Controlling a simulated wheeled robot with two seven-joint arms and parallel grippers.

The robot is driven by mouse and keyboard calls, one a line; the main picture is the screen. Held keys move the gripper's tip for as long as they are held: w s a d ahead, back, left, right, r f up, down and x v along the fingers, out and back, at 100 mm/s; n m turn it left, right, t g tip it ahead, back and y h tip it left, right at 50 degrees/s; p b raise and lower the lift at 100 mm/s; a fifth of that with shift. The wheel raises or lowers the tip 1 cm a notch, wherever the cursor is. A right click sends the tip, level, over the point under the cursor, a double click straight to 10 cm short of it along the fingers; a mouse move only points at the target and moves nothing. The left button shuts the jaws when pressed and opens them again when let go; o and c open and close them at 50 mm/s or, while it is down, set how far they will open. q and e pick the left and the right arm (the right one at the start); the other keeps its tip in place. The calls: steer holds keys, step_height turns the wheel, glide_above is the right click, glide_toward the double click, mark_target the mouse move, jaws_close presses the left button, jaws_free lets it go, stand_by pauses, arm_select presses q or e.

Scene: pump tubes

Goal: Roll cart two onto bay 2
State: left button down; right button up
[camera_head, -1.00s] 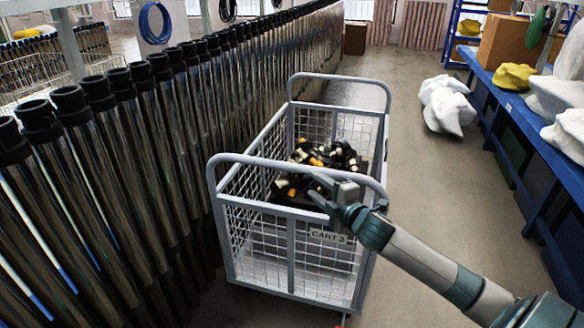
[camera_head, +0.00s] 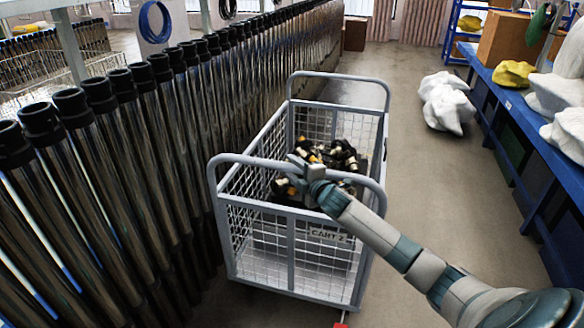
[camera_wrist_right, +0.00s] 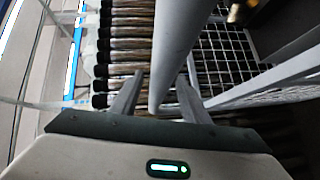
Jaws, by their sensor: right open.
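Cart two (camera_head: 290,262) is a grey wire-mesh cart labelled "CART 2", standing upright on the floor beside the tube row. Its near handle (camera_head: 240,158) is a rounded grey bar. My right gripper (camera_head: 298,168) is at the middle of that handle. In the right wrist view my right gripper (camera_wrist_right: 156,92) is open, with the grey handle bar (camera_wrist_right: 181,38) running between its two fingers; contact cannot be told. Black and orange parts (camera_head: 345,155) lie in the cart. My left gripper is not in view. I cannot make out a marked bay 2.
A long row of upright metal tubes (camera_head: 140,160) with black caps lines the cart's left side. A blue bench (camera_head: 520,110) with white sacks and a yellow sack stands at the right. White sacks (camera_head: 445,102) lie on the floor. The aisle floor (camera_head: 425,185) is otherwise clear.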

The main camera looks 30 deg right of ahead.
steer(key=shift+w, duration=0.4)
jaws_close()
